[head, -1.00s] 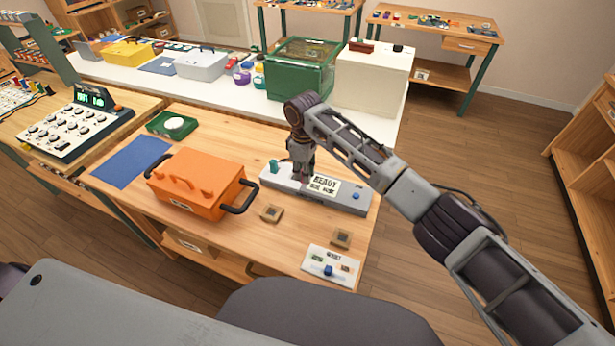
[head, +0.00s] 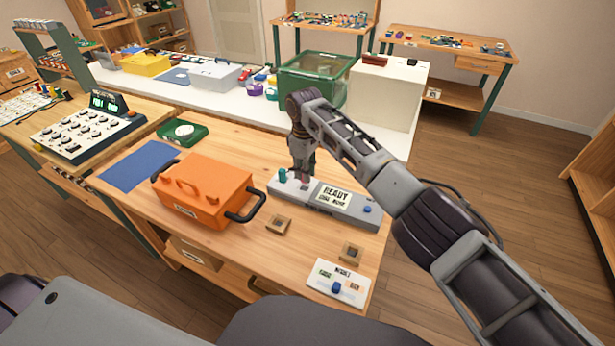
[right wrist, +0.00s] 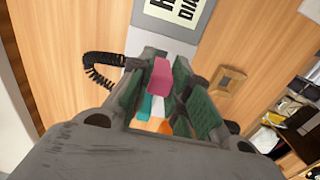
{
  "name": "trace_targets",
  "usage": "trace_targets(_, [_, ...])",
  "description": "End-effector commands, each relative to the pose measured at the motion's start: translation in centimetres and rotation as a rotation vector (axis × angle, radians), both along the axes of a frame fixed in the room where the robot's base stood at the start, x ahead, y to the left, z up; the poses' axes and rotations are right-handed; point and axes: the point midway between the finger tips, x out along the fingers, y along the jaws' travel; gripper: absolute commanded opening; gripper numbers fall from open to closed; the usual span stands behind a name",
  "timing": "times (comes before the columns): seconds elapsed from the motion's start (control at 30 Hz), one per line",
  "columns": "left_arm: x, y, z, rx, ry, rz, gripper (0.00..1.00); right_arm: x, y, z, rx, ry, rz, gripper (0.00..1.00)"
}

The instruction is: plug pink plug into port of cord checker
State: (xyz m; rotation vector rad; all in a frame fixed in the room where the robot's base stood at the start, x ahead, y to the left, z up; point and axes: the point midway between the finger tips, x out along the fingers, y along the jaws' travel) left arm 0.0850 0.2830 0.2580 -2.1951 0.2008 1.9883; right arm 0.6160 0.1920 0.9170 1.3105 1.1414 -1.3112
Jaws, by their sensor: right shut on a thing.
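The cord checker (head: 354,209) is a long grey and white box on the wooden table, with a display reading "READY" in the head view. Its grey top (right wrist: 166,38) and part of the display show in the right wrist view. My right gripper (head: 303,178) points down over the checker's left part. It is shut on the pink plug (right wrist: 159,76), which sits between the green finger pads. Whether the plug's tip is in a port is hidden. A teal plug (head: 283,175) stands at the checker's left end, beside the gripper. My left gripper is not in view.
An orange case (head: 203,190) with a dark handle stands left of the checker. Two small wooden blocks (head: 279,224) (head: 350,253) and a white result panel (head: 338,282) lie in front. A black coiled cord (right wrist: 95,70) shows in the right wrist view.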

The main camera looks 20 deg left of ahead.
Motion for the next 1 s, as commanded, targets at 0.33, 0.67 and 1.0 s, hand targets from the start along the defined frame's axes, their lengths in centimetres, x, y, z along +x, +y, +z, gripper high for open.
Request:
trace_targets(0.33, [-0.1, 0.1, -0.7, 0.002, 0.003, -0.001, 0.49, 0.3, 0.4, 0.0, -0.001, 0.0, 0.0, 0.0])
trace_targets(0.67, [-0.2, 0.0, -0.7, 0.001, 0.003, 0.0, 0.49, 0.3, 0.4, -0.2, -0.001, 0.001, 0.0, 0.0])
trace_targets(1.0, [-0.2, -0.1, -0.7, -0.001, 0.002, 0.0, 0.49, 0.3, 0.4, -1.2, 0.0, 0.001, 0.0, 0.0])
